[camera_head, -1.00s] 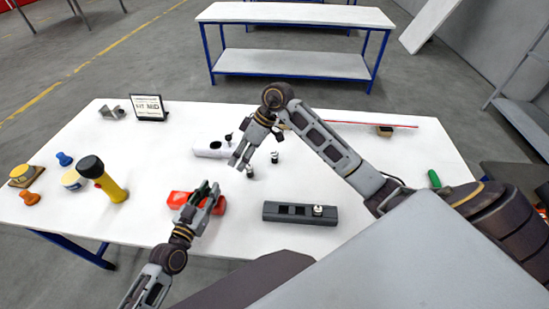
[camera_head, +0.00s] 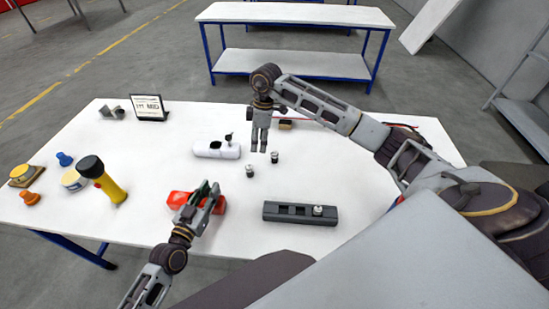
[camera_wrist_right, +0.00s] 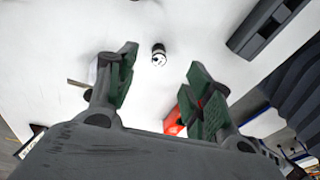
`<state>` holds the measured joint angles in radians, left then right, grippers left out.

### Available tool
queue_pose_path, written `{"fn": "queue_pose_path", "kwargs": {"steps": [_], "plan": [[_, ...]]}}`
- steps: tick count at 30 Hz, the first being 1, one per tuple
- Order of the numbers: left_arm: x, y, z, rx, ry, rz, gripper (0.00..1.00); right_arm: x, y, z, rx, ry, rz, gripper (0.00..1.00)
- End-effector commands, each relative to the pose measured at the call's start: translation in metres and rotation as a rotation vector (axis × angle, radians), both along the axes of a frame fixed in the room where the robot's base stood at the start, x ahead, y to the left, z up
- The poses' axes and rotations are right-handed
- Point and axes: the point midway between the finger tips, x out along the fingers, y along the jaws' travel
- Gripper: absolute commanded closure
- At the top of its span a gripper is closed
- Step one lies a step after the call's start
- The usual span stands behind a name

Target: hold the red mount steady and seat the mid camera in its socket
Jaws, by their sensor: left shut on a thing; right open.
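The red mount (camera_head: 176,199) lies on the near left part of the white table; its socket is hidden. My left gripper (camera_head: 209,188) is shut on it. Two small black-and-white cameras stand on the table, one left (camera_head: 249,171) and one right (camera_head: 274,157). A third (camera_head: 318,210) sits in the dark grey tray (camera_head: 271,212). I cannot tell which is the mid camera. My right gripper (camera_head: 258,150) is open and empty, pointing down near the two standing cameras. In the right wrist view, one small camera (camera_wrist_right: 159,54) shows between the open fingers, apart from them.
A white nosecone (camera_head: 208,150) lies behind the standing cameras. A sign reading "MID" (camera_head: 148,106) stands at the back left. A yellow flashlight (camera_head: 108,186) and several small items are on the left. The table between the mount and the tray is clear.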

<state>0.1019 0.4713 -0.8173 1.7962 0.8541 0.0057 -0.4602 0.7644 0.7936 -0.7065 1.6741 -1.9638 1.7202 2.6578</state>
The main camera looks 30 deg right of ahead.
Motion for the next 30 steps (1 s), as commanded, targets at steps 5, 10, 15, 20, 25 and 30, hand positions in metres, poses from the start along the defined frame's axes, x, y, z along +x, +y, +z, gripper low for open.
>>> {"fn": "queue_pose_path", "kwargs": {"steps": [5, 10, 15, 20, 25, 30], "plan": [[0.0, 0.0, 0.0, -0.001, -0.001, 0.0, 1.0, 0.01, -0.035, 0.002, -0.08, 0.001, 0.01, 0.49], [0.0, 0.0, 0.0, -0.001, -0.001, 0.0, 1.0, 0.015, -0.059, 0.004, -0.133, 0.005, 0.015, 0.49], [0.0, 0.0, 0.0, 0.0, 0.0, 0.0, 1.0, 0.017, -0.071, 0.005, -0.157, 0.008, 0.018, 0.49], [0.0, 0.0, 0.0, 0.0, 0.0, 0.0, 1.0, 0.017, -0.073, 0.005, -0.16, 0.009, 0.018, 0.49], [0.0, 0.0, 0.0, 0.0, 0.0, 0.0, 1.0, 0.017, -0.073, 0.004, -0.159, 0.009, 0.018, 0.49], [0.0, 0.0, 0.0, 0.0, 0.0, 0.0, 1.0, 0.017, -0.073, 0.001, -0.16, 0.01, 0.018, 0.49]]}}
